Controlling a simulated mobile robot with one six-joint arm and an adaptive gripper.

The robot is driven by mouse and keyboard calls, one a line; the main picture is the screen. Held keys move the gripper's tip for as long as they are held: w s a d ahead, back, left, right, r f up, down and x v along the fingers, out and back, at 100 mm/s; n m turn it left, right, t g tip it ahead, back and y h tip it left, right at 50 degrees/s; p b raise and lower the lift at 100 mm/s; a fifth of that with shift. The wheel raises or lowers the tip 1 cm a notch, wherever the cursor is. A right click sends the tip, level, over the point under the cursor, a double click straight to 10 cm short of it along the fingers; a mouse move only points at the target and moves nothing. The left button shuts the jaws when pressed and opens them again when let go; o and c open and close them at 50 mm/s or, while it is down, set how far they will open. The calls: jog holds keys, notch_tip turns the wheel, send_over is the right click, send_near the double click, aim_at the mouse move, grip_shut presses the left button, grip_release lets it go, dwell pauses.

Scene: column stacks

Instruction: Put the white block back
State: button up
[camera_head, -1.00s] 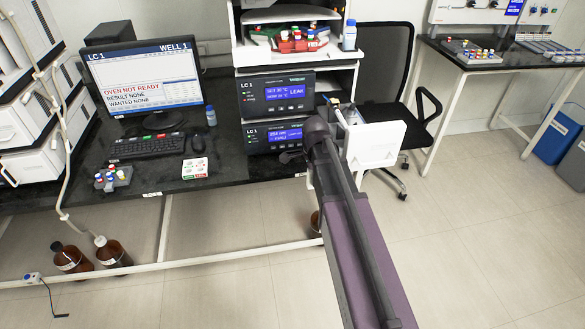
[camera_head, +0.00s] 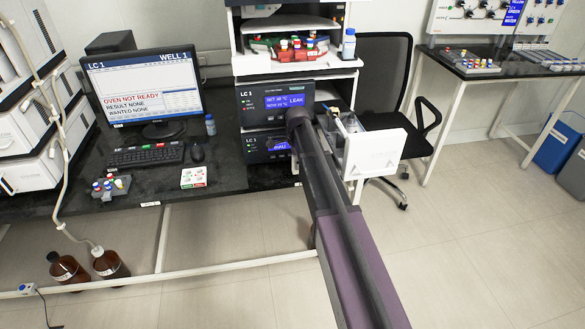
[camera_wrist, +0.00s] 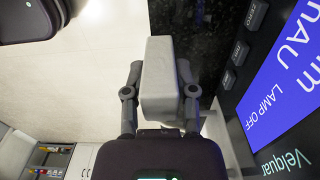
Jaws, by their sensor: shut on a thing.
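My gripper (camera_wrist: 160,76) shows in the wrist view with a finger on each side of a pale grey-white block (camera_wrist: 160,70), shut on it. The block is beside a dark front panel with a blue display (camera_wrist: 285,95) reading "LAMP OFF". In the head view my arm reaches to the front of the LC 1 stack (camera_head: 275,100), and the arm hides my gripper and the block. A white-fronted drawer or tray (camera_head: 375,153) sticks out of the stack, to the right of my arm.
A dark bench (camera_head: 130,190) on the left carries a monitor (camera_head: 142,85), a keyboard (camera_head: 145,156) and a small vial rack (camera_head: 110,187). Brown bottles (camera_head: 110,265) stand on the floor. A black chair (camera_head: 380,85) is behind the white drawer.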

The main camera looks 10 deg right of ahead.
jog(key=shift+w, duration=0.35)
jog(key=shift+w, duration=0.1)
jog(key=shift+w+a, duration=0.1)
jog(key=shift+w, duration=0.15)
jog(key=shift+w+f+b, duration=0.35)
jog(key=shift+f+b, duration=0.25)
jog(key=shift+f, duration=0.05)
jog(key=shift+f+b, duration=1.2)
jog(key=shift+b, duration=0.05)
jog(key=shift+f, duration=0.2)
jog(key=o, duration=0.9)
jog(key=shift+c, duration=0.2)
jog(key=shift+r, duration=0.2)
